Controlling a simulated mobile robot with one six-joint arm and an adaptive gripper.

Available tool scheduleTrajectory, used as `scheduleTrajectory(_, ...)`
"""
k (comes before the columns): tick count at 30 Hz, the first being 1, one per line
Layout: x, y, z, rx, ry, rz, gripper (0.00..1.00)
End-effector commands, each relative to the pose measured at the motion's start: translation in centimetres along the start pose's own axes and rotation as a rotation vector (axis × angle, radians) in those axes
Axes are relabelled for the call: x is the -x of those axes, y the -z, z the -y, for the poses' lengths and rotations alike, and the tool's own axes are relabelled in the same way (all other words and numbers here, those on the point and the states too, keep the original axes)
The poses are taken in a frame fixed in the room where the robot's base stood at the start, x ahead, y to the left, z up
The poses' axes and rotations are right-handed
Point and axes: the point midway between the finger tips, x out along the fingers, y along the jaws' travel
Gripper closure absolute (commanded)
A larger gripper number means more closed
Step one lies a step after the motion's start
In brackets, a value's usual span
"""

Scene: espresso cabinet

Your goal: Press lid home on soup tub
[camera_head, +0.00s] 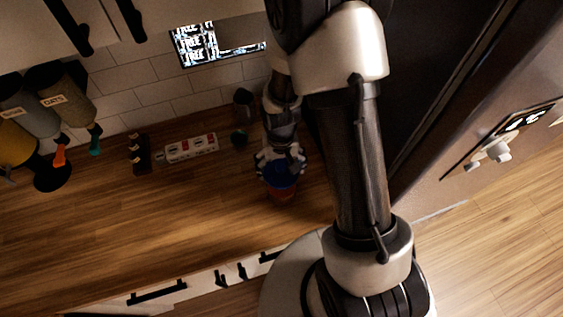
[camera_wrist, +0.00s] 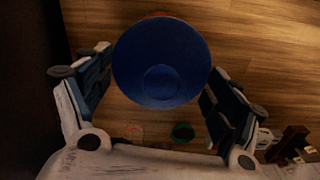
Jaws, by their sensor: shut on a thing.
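My gripper (camera_head: 281,162) reaches down over the wooden counter, its fingers on either side of the blue round lid (camera_head: 283,178). It is shut on the lid. In the wrist view the lid (camera_wrist: 160,60) fills the space between the two fingers, its top face toward the camera. The reddish soup tub (camera_head: 281,196) shows directly below the lid in the head view. In the wrist view only a thin orange-red edge of the tub shows past the lid's far rim. Whether the lid's edge is seated evenly on the tub cannot be told.
A power strip (camera_head: 191,149), a dark block-like item (camera_head: 139,153) and a small dark round item (camera_head: 239,138) stand near the tiled wall. Dispensers (camera_head: 62,95) hang at the left. A tall dark appliance (camera_head: 440,90) borders the right. The counter left of the tub is clear.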

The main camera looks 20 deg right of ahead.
Motion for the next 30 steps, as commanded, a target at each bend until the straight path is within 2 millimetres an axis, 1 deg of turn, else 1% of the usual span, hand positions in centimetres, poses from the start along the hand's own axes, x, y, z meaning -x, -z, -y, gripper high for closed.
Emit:
scheduleTrajectory(1,-0.6,0.0,0.0,0.000,0.000,0.000,0.31)
scheduleTrajectory(15,-5.0,0.0,0.0,0.000,0.000,0.000,0.31)
scheduleTrajectory(20,-5.5,0.0,0.0,0.000,0.000,0.000,0.31)
scheduleTrajectory(30,-5.5,0.0,0.0,0.000,0.000,0.000,0.31)
